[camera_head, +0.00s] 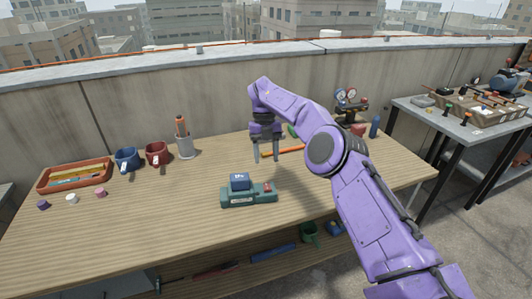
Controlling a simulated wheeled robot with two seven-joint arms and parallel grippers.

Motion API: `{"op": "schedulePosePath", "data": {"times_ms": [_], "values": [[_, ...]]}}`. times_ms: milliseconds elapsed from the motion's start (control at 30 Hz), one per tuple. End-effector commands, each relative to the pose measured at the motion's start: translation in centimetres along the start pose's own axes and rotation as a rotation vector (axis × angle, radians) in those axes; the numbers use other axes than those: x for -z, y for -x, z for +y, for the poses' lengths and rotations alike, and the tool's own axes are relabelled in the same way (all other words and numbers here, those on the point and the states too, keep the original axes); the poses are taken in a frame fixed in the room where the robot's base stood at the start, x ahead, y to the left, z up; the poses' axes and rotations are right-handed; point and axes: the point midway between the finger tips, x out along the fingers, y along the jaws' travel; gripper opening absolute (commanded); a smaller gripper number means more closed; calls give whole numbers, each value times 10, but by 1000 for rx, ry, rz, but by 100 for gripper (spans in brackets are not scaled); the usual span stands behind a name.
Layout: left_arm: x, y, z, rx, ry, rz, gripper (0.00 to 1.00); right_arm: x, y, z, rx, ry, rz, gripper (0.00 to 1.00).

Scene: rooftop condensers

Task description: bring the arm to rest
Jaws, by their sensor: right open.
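My right arm (365,200), purple with a dark elbow joint, comes in from the lower right and reaches over the wooden workbench (130,230). Its gripper (265,157) points down with its two fingers apart and nothing between them. It hangs above the bench, behind and a little right of a green device (235,199) with a dark blue block (240,181) on top and a red part at its right. The gripper appears apart from the device. My left gripper does not show.
An orange tray (75,185), a blue mug (127,159), a red mug (157,153) and a grey cup (186,147) stand at the back left. Gauges (346,98) stand behind my arm. A cluttered grey table (465,132) is at right. The bench's left front is clear.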

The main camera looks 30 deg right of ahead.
Motion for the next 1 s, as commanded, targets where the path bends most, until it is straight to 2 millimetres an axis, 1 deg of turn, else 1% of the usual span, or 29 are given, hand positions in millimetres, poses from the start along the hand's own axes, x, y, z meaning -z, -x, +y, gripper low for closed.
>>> {"op": "schedulePosePath", "data": {"times_ms": [33,100,567,633,667,800,900,1000], "values": [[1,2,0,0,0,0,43,0,5,0,0,-2,-1,53],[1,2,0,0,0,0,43,0,6,1,-1,0,0,53],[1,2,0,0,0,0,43,0,6,0,-2,0,0,53],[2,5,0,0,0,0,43,1,10,0,-2,0,0,53],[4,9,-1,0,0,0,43,2,14,0,-2,0,0,53],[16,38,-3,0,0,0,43,10,45,0,-2,0,0,53],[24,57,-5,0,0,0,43,16,64,0,-2,0,0,53],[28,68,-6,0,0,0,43,19,75,0,-1,0,0,53]]}}
